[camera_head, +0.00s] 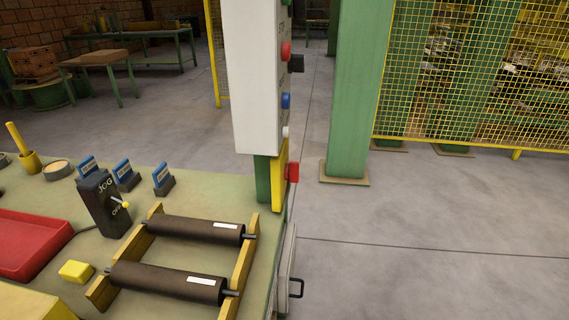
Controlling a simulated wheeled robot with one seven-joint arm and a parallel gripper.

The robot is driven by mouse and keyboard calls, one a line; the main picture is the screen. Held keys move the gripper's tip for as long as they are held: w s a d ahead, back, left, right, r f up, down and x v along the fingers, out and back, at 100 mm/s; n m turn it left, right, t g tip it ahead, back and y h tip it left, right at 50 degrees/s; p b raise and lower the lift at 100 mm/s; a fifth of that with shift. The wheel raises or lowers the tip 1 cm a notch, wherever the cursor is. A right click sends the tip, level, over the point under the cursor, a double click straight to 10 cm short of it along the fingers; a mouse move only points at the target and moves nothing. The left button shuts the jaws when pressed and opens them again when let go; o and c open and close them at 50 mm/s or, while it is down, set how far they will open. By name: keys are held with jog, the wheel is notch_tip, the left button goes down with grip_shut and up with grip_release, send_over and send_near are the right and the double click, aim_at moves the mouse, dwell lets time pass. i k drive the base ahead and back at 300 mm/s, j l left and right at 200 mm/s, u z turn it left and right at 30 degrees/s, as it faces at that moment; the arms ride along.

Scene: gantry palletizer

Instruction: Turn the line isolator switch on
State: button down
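A red knob (292,172) sticks out from a yellow plate (279,182) below the grey control box; it looks like the isolator switch, but no label on it is readable. I see it from the side, so its on or off position cannot be told. A black box (103,202) on the bench, marked JOG and OFF, has a small lever with a yellow tip. My gripper is not in view.
The grey control box (256,80) carries red, blue and white buttons on its right side. The green bench (222,205) holds rollers, a red tray (28,243) and a yellow block (76,271). A green post (346,100) stands behind; floor at right is clear.

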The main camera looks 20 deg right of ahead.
aim_at(292, 172)
jog(key=i+l+u, duration=0.15)
jog(key=l, duration=0.25)
jog(key=i+l+z, duration=0.2)
jog(key=z, duration=0.2)
jog(key=i+l+z, duration=0.15)
jog(key=i+z, duration=0.3)
jog(key=k, duration=0.1)
